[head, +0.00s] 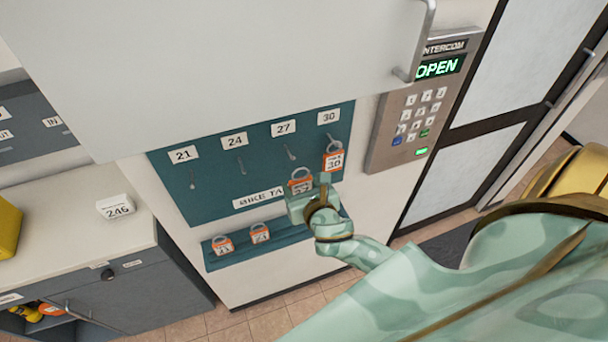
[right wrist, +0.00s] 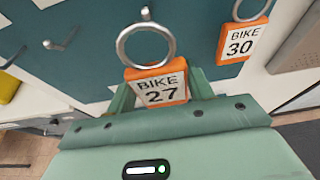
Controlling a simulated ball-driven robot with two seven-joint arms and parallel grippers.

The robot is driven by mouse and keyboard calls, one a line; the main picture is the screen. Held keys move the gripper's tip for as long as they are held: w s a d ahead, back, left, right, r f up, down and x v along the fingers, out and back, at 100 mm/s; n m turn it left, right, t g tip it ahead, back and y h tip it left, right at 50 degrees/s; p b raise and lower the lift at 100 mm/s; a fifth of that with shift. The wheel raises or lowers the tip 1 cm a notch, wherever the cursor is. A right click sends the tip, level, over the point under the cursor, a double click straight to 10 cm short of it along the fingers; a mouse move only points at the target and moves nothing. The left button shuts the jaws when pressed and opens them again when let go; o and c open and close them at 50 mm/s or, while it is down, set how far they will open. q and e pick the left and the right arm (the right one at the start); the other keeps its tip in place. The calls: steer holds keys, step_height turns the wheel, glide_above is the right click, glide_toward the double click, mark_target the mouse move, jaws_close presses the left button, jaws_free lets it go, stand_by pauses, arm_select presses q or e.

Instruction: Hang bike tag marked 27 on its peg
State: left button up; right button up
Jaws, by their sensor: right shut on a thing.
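The orange bike tag marked 27 (right wrist: 160,91) has a metal ring (right wrist: 121,46) on top. My right gripper (right wrist: 160,100) is shut on it. In the head view the tag (head: 301,186) is upright in front of the teal board, its lower part hidden by my right gripper (head: 311,200). The peg under the 27 label (head: 290,153) is above the tag's ring. In the right wrist view a peg tip (right wrist: 145,13) shows just above the ring; the ring looks apart from it. My left gripper is not in view.
Bike tag 30 (head: 333,160) hangs on its peg at the right. Pegs 21 (head: 192,182) and 24 (head: 241,167) are bare. Two tags (head: 225,245) (head: 260,233) sit on the ledge below. A white panel (head: 220,60) overhangs the board; an intercom (head: 415,110) is at right.

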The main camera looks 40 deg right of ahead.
steer(key=shift+x, duration=0.75)
steer(key=b+x, duration=0.2)
steer(key=x, duration=0.1)
steer(key=b+x, duration=0.1)
steer(key=x, duration=0.1)
steer(key=shift+w+d+r, duration=0.2)
steer(key=shift+w+r, duration=0.1)
steer(key=shift+w+f, duration=0.15)
steer(key=shift+f, duration=0.2)
steer(key=o, duration=1.1)
steer(key=shift+c, duration=0.2)
